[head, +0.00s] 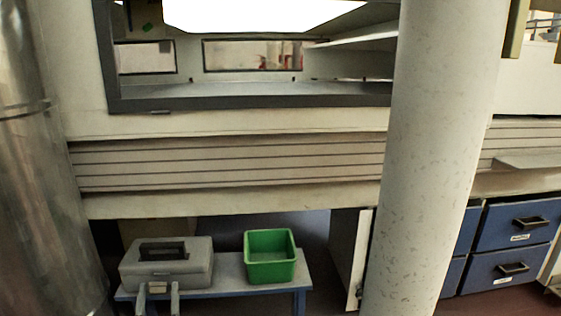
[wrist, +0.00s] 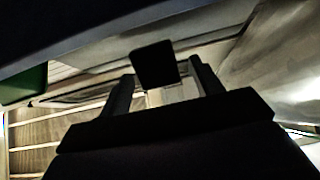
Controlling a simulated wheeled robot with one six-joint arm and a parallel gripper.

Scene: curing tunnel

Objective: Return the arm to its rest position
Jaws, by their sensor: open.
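My gripper (head: 158,294) shows at the bottom left of the head view as two grey fingers, apart, in front of the grey case. In the wrist view my gripper (wrist: 163,84) has its two dark fingers spread. A dark square shape (wrist: 154,65) appears between them; I cannot tell what it is or whether it touches them. I see nothing clearly held. The rest of my arm is out of the head view.
A grey case (head: 196,265) with a dark handle and a green bin (head: 270,270) stand on a low bench (head: 226,287). A shiny metal cylinder (head: 45,190) stands left, a pale pillar (head: 430,150) right. Blue drawers (head: 515,224) are at far right. A slatted ledge (head: 230,165) overhangs the bench.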

